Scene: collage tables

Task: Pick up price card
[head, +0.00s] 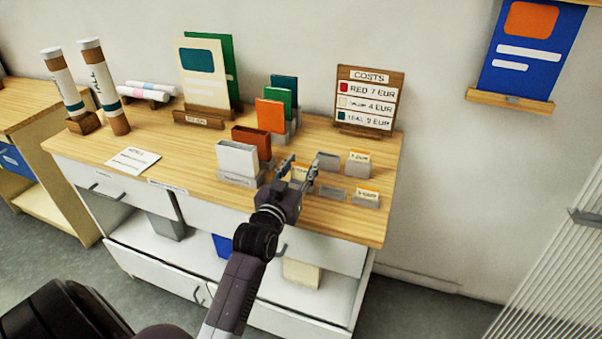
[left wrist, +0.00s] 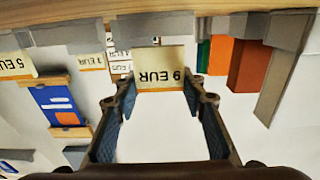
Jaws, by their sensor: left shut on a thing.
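The price card (head: 299,172) is a small cream card with an orange strip along its top edge. My left gripper (head: 298,174) reaches over the front of the table and is shut on this card, one finger at each side edge. In the left wrist view, which is upside down, the card (left wrist: 160,72) shows black EUR lettering between the fingertips (left wrist: 160,84). A grey holder (left wrist: 155,27) lies right by the card's lower edge. I cannot tell whether the card still touches it. My right gripper is not in view.
Two more price cards stand in grey holders to the right, one behind (head: 358,160) and one in front (head: 368,195). An empty grey holder (head: 333,193) lies between. A white box (head: 237,158) and a brown box (head: 251,142) stand left. A COSTS board (head: 368,98) stands behind.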

